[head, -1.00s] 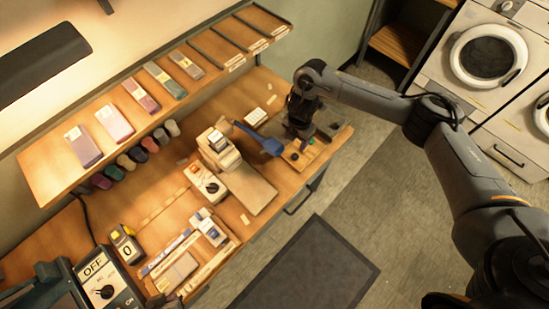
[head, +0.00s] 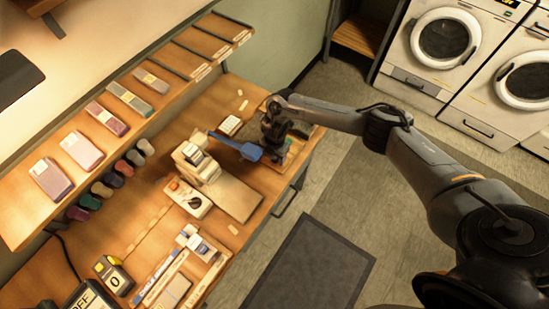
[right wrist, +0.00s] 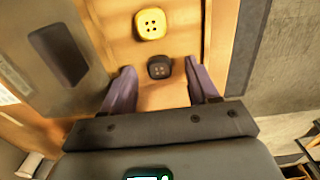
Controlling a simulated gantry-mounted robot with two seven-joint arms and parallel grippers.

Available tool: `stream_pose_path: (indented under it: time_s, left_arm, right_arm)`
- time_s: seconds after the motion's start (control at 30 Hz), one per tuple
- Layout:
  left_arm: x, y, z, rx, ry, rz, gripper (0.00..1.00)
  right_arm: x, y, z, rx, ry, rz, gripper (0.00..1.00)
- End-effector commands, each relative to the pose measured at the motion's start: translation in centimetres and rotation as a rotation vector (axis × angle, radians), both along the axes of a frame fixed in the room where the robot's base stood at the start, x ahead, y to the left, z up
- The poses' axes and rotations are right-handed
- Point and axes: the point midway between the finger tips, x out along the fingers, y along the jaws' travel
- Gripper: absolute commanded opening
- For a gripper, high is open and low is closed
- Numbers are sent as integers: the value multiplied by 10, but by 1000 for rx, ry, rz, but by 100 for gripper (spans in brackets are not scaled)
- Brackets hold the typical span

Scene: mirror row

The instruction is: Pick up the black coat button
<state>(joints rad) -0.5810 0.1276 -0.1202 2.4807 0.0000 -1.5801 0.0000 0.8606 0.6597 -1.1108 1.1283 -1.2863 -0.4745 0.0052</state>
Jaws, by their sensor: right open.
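The black coat button (right wrist: 159,67) is a dark rounded button with several holes, lying on a wooden surface in the right wrist view. My right gripper (right wrist: 162,84) is open, with one purple-grey finger on each side of the black button and a gap to both. I cannot tell how far above the surface the fingertips are. In the head view my right gripper (head: 272,150) points down at the far right end of the workbench and hides the button there. My left gripper does not show.
A yellow button (right wrist: 150,24) lies just beyond the black one. A dark grey block (right wrist: 58,54) lies to its left. In the head view a blue-handled tool (head: 236,145) and a cream machine (head: 195,160) stand left of my gripper on the workbench (head: 150,218).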

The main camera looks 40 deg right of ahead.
Motion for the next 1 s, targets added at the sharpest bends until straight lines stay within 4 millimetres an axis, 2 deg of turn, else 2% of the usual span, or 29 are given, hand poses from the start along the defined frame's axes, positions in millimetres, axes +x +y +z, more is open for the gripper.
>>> stream_pose_path:
  time_s: [0.3,0.6,0.7,1.0]
  left_arm:
    - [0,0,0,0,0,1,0]
    - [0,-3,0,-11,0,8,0]
    - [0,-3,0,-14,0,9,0]
    - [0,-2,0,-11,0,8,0]
  right_arm:
    - [0,0,-4,0,-1,1,58]
    - [0,0,-3,0,-1,1,12]
    - [0,0,-3,0,-1,1,0]
    - [0,0,-2,0,-1,1,0]
